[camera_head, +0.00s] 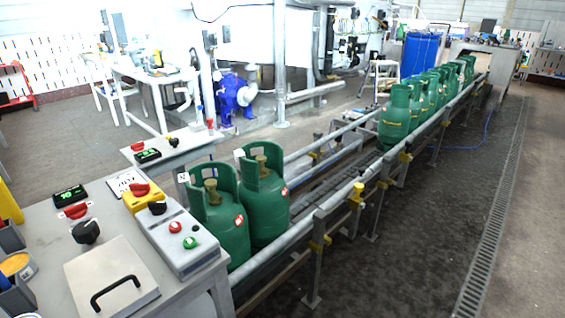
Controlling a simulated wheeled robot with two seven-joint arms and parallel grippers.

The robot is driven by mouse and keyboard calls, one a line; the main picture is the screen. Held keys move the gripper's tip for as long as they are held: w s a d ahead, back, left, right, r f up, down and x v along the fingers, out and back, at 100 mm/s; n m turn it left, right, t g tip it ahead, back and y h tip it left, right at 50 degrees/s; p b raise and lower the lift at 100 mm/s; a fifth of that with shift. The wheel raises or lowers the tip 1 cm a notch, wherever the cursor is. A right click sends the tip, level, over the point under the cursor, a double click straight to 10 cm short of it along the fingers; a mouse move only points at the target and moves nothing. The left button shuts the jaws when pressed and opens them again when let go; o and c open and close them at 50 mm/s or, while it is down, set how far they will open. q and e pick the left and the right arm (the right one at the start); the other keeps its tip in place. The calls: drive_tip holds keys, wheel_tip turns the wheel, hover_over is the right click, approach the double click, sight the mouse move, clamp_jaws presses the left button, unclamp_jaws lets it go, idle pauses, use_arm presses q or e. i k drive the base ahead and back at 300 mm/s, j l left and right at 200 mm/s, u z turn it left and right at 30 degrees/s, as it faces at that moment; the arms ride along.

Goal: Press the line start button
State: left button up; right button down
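A grey control box (181,240) lies on the near worktable at the lower left. A green button (190,242) sits at its near end, with a red button (175,226) just behind it. A black knob (157,208) is at its far end, by a yellow block with a red knob (139,190). No label on the buttons can be read. Neither of my grippers shows in the head view.
Two green cylinders (266,205) stand on the conveyor right beside the worktable. Several more (395,118) stand farther along the line. A grey lid with a black handle (110,279) lies left of the control box. A side rail (332,200) borders the conveyor.

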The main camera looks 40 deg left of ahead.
sight(189, 242)
drive_tip(key=i+j+u, duration=0.2)
drive_tip(key=i+u, duration=0.2)
drive_tip(key=i, duration=0.35)
drive_tip(key=i+u, duration=0.4)
drive_tip(key=i, duration=0.35)
drive_tip(key=i+l+u, duration=0.4)
drive_tip(key=i, duration=0.35)
drive_tip(key=i+j+u, duration=0.1)
drive_tip(key=u, duration=3.5)
